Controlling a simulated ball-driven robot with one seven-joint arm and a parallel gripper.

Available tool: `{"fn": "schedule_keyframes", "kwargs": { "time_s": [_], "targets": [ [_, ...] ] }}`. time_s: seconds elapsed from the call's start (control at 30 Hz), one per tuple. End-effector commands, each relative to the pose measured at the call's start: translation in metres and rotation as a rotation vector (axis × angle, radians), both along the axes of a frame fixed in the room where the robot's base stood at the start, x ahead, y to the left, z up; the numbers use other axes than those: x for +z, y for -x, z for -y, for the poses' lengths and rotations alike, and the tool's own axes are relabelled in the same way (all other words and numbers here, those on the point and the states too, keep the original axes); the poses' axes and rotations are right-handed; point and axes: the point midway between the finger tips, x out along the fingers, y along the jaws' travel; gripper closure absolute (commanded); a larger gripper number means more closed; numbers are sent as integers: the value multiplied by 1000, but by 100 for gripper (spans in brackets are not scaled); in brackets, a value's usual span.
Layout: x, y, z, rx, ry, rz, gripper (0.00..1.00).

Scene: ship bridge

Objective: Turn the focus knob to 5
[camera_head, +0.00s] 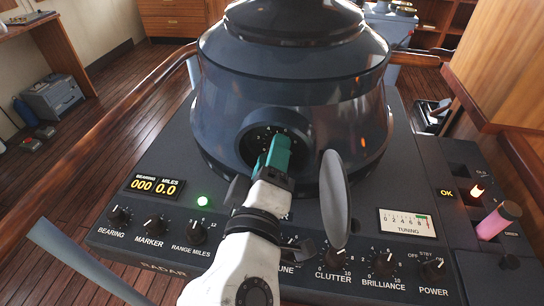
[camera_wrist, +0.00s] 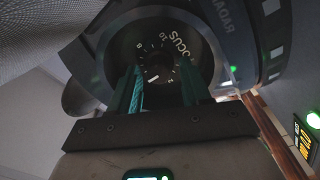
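The focus knob (camera_wrist: 159,73) is dark and sits in a round recess on the radar housing, with FOCUS lettering and a ring of white numbers around it in the wrist view. A short white mark shows at its lower left; I cannot read which number it points to. My gripper (camera_wrist: 160,78) has teal fingers, one on each side of the knob, set apart. I cannot tell whether they touch it. In the head view my gripper (camera_head: 275,145) reaches into the recess (camera_head: 252,150), and the knob is hidden there.
The console below carries a row of knobs, including the bearing knob (camera_head: 118,215), clutter knob (camera_head: 336,258) and power knob (camera_head: 433,268). A grey oval paddle-like part (camera_head: 335,198) stands just right of my gripper. Wooden rails flank the radar housing (camera_head: 345,125). Open floor lies left.

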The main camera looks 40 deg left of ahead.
Motion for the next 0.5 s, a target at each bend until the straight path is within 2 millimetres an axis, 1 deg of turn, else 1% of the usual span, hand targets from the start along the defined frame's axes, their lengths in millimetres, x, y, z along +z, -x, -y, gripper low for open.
{"fn": "schedule_keyframes", "kwargs": {
  "time_s": [0.07, 0.33, 0.43, 0.5],
  "targets": [
    [0, 0, 0, -1, 0, 0, 46],
    [0, 2, 1, -1, -1, -1, 46],
    [-1, 9, 5, 0, -1, -1, 46],
    [-3, 18, 11, 0, -1, -2, 46]
  ]
}}
